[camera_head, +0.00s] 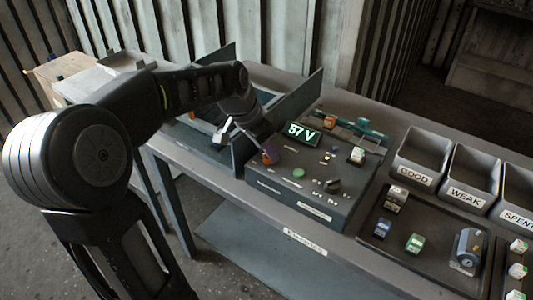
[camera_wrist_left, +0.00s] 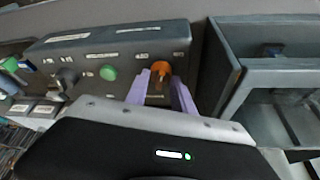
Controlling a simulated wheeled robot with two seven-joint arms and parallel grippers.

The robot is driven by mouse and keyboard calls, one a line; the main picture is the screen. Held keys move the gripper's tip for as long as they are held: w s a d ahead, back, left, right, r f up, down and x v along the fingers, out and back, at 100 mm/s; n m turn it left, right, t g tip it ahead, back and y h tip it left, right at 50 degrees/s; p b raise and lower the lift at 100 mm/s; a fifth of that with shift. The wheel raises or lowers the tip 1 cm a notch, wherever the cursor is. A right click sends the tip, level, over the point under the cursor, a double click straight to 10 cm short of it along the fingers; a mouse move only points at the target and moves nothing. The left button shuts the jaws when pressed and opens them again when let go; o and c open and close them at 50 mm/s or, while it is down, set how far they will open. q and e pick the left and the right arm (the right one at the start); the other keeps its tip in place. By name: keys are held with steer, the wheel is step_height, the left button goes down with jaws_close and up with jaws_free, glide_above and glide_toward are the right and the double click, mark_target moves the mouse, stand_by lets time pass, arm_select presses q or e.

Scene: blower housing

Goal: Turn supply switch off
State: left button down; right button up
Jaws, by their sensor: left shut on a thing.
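The supply switch is an orange knob (camera_wrist_left: 161,70) on the grey console (camera_head: 285,205). In the left wrist view it stands between the purple fingers of my left gripper (camera_wrist_left: 160,86), which is shut on it. In the head view my left gripper (camera_head: 268,153) is at the console's left end, with a bit of orange showing at its fingers. The display (camera_head: 302,133) on the console glows green and reads 57 V. The labels near the knob are too blurred to read. My right gripper is not in view.
A green button (camera_wrist_left: 108,73) and a dark knob (camera_wrist_left: 68,78) sit beside the switch. A walled bin (camera_wrist_left: 275,65) stands close by. Bins marked GOOD (camera_head: 415,180), WEAK (camera_head: 460,196) and SPENT (camera_head: 517,215) stand at right, behind a tray (camera_head: 393,247) of small cells.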

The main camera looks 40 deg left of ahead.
arm_select(q)
steer(key=n+y+b, duration=0.1)
steer(key=n, duration=0.2)
steer(key=shift+d+f+n+y+b, duration=0.1)
steer(key=shift+n+y+b, duration=0.2)
steer(key=shift+b, duration=0.05)
steer(key=n+y+b, duration=0.1)
steer(key=n+b, duration=0.1)
steer(key=n, duration=0.1)
steer(key=shift+d+n, duration=0.1)
steer(key=shift+n, duration=0.2)
steer(key=n+y+b, duration=0.1)
steer(key=n, duration=0.1)
steer(key=shift+w+n+g+b, duration=0.1)
steer(key=shift+n+g+b, duration=0.2)
steer(key=shift+d+n+g+y+b, duration=0.1)
steer(key=shift+n+g+y+b, duration=0.35)
steer(key=shift+n, duration=0.95)
steer(key=c, duration=1.1)
jaws_free()
steer(key=shift+r, duration=0.2)
